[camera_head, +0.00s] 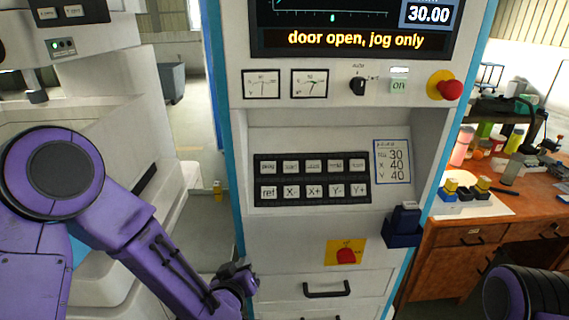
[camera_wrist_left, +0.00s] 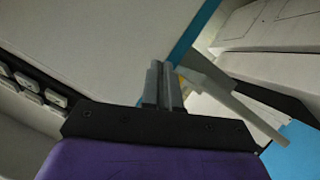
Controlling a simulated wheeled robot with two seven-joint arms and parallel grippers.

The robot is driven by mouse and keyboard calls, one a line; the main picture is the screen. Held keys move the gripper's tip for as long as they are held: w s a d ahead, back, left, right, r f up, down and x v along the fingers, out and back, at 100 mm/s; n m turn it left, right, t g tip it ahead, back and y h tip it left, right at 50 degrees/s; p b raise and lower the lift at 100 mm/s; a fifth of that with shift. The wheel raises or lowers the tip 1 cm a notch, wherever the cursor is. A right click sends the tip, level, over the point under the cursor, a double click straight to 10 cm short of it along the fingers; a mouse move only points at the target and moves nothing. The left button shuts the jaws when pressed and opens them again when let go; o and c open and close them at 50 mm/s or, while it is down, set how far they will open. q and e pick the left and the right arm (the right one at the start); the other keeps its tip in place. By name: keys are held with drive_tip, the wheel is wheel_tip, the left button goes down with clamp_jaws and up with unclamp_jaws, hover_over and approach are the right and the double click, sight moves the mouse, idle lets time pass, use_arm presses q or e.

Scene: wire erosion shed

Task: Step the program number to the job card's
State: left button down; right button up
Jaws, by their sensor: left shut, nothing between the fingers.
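The job card (camera_head: 392,162) is right of the keypad and shows 30, X 40 and Y 40; its top text is too small to read. The black keypad (camera_head: 312,179) has two rows of pale keys; the lower row reads ret, X-, X+, Y-, Y+. The screen (camera_head: 355,25) shows 30.00 and "door open, jog only"; its top is cut off. My left gripper (camera_head: 242,280) is below and left of the keypad, apart from it. In the left wrist view its fingers (camera_wrist_left: 165,85) are together and empty, with keys (camera_wrist_left: 35,90) at the left edge. My right gripper is out of view.
Above the keypad are two dials (camera_head: 287,84), a black rotary knob (camera_head: 358,86), a lit "on" button (camera_head: 399,83) and a red emergency stop (camera_head: 449,90). A dark blue holder (camera_head: 403,228) juts out below the card. A cluttered wooden bench (camera_head: 485,236) stands right.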

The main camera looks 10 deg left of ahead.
use_arm(q)
drive_tip(key=w+d+r+t+p, duration=0.1)
drive_tip(key=w+d+r+t, duration=0.15)
drive_tip(key=r, duration=0.95)
drive_tip(key=t+p, duration=0.1)
drive_tip(key=t, duration=0.3)
approach(268, 167)
wheel_tip(268, 167, up, 9)
drive_tip(key=s+d, duration=0.1)
drive_tip(key=d, duration=0.1)
drive_tip(key=shift+s+a+f+h, duration=0.1)
drive_tip(key=shift+h, duration=0.3)
drive_tip(key=shift+f, duration=0.1)
drive_tip(key=shift+w+a+f+b, duration=0.3)
drive_tip(key=shift+w+f+b, duration=0.45)
drive_tip(key=shift+w, duration=0.4)
drive_tip(key=shift+w+a+f+b, duration=0.35)
drive_tip(key=shift+w+f+b, duration=0.25)
drive_tip(key=shift+w+f, duration=0.45)
drive_tip(key=shift+w+a+f+b, duration=0.3)
drive_tip(key=shift+w+f+b, duration=0.4)
drive_tip(key=shift+w, duration=0.55)
drive_tip(key=shift+f, duration=0.1)
drive_tip(key=shift+w+f, duration=0.2)
drive_tip(key=shift+w, duration=0.15)
